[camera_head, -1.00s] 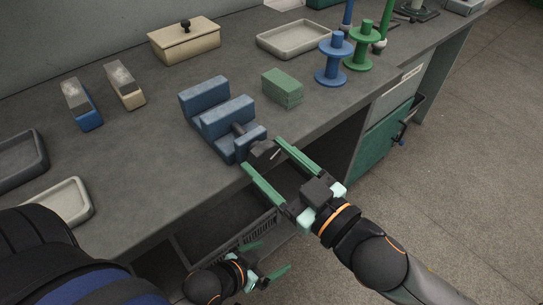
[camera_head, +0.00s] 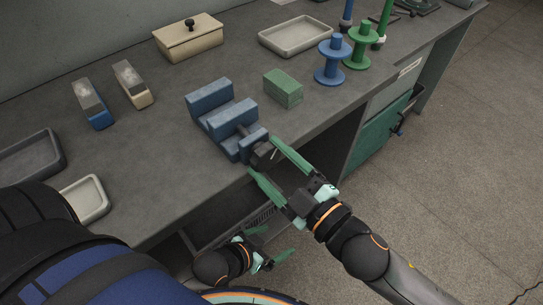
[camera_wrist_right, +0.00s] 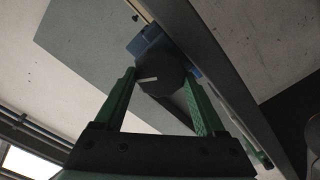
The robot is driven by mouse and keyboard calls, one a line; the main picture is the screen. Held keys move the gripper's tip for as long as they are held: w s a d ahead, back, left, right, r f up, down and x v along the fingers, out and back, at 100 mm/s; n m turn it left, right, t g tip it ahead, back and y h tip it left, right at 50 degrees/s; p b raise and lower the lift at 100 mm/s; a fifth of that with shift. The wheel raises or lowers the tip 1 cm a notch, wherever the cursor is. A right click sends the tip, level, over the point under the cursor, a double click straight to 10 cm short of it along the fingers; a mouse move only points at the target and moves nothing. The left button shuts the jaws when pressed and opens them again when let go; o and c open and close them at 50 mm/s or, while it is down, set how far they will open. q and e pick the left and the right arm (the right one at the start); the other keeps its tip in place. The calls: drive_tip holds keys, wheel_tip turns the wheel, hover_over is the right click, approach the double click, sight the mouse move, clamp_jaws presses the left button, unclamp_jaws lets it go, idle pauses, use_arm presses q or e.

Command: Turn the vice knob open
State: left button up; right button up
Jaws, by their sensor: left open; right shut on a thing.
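The blue vice (camera_head: 209,97) stands at the front edge of the bench, with a gap between its jaws. Its dark round knob (camera_head: 262,152) faces the front, and it also shows in the right wrist view (camera_wrist_right: 160,77) with a white mark line lying nearly level. My right gripper (camera_head: 263,157) has its green fingers on either side of the knob and is shut on it; it also shows in the right wrist view (camera_wrist_right: 163,88). My left gripper (camera_head: 281,241) is open and empty, low in front of the bench and away from the vice.
A green block (camera_head: 283,88) lies right of the vice. Blue (camera_head: 333,62) and green (camera_head: 362,48) spools stand farther right. Two brushes or blocks (camera_head: 93,103), trays (camera_head: 86,201) and a lidded box (camera_head: 188,40) occupy the bench. An open drawer (camera_head: 215,222) sits below.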

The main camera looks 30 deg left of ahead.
idle(0.4)
drive_tip(key=o, duration=1.3)
drive_tip(key=v, duration=1.2)
drive_tip(key=shift+s+d, duration=0.2)
